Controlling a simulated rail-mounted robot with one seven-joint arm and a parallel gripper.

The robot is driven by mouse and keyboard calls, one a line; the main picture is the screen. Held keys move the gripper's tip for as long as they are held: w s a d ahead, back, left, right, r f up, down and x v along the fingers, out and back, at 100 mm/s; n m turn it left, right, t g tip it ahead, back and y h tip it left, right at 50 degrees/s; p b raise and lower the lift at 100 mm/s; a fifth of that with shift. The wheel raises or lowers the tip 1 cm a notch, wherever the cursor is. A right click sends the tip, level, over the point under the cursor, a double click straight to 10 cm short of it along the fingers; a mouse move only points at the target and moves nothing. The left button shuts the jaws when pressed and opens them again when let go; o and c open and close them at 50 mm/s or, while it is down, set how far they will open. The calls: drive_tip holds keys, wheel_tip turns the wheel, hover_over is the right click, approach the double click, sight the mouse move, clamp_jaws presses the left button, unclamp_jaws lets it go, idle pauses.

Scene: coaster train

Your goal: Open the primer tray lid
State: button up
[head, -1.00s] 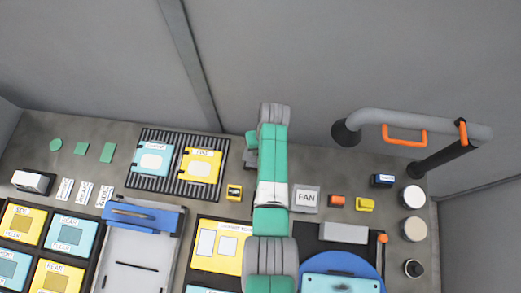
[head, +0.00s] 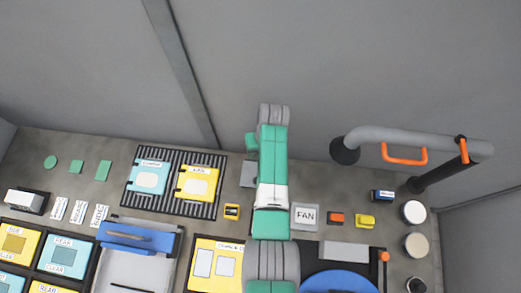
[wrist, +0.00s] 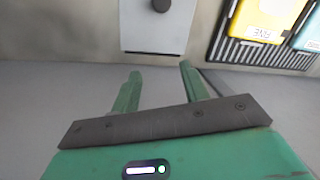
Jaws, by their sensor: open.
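A pale grey plate with a dark round knob (wrist: 150,25) shows at the top of the wrist view; it looks like the primer tray lid, lying flat. Its far part is cut off by the picture edge. In the head view only a grey edge of it (head: 247,174) seems to show, left of my arm, which hides the rest. My gripper (wrist: 160,72) is open and empty in the wrist view, with its two green fingers pointing towards the plate's near edge and apart from it. In the head view I cannot make out the fingers.
A black ribbed rack (head: 208,209) with a blue and a yellow tray lies left of the plate. A thick grey pipe (head: 400,140) with orange handles rises at the right. The grey wall stands behind.

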wheel_tip(320, 180, up, 7)
drive_tip(key=d, duration=0.1)
drive_tip(key=shift+r, duration=0.2)
drive_tip(key=shift+d, duration=0.1)
idle(0.4)
